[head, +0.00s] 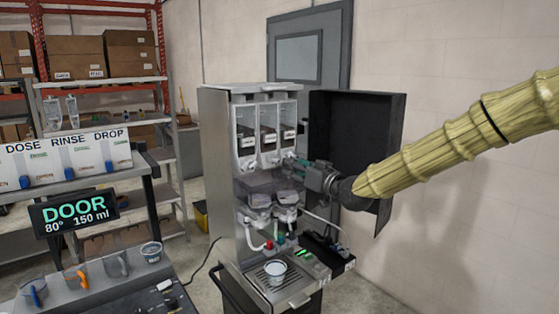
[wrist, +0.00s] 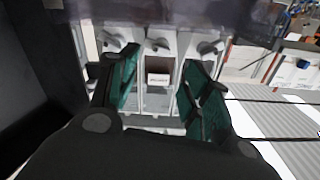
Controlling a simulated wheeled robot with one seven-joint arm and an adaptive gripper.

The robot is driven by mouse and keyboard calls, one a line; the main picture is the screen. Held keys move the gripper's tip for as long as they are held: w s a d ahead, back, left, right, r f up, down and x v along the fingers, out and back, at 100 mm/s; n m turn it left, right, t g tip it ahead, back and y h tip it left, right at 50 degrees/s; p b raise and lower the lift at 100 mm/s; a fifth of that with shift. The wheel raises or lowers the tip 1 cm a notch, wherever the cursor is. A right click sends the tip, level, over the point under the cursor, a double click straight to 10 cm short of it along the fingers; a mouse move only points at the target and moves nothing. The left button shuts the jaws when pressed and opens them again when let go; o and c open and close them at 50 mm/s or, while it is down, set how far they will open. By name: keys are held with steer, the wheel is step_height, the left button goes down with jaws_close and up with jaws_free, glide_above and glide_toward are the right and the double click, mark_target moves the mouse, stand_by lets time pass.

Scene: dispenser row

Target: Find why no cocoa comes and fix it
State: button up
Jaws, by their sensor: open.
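The dispenser (head: 221,160) stands in the middle of the head view with its dark door (head: 360,125) swung open to the right. Three labelled canisters (head: 270,138) stand side by side in its upper part; their labels are too small to read. Mixing bowls (head: 286,198) and hoses sit below them. A white cup (head: 275,268) stands on the drip tray. My gripper (head: 296,160) is open before the right side of the canister row. In the wrist view, my gripper (wrist: 160,88) has its teal fingers on either side of a canister with a white label (wrist: 158,79); contact cannot be told.
A black display (head: 74,210) reads DOOR, 80°, 150 ml. A panel marked DOSE, RINSE, DROP (head: 65,155) is behind it. Several jugs and a tub (head: 151,251) are on the left bench. Shelves with boxes (head: 75,57) stand behind. The open door flanks my gripper.

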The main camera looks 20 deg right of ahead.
mark_target(277, 160)
steer(key=shift+p+x, duration=1.6)
steer(key=shift+x, duration=2.55)
steer(key=shift+a, duration=0.1)
steer(key=c, duration=1)
steer(key=shift+f+m+b, duration=0.25)
steer(key=shift+m+b, duration=0.25)
steer(key=shift+b, duration=0.35)
steer(key=shift+c, duration=0.2)
steer(key=shift+m+b, duration=0.7)
steer(key=shift+b, duration=0.05)
steer(key=shift+r+m+b, duration=0.15)
steer(key=shift+m+b, duration=0.25)
steer(key=shift+m, duration=0.1)
steer(key=o, duration=1)
steer(key=shift+o, duration=0.2)
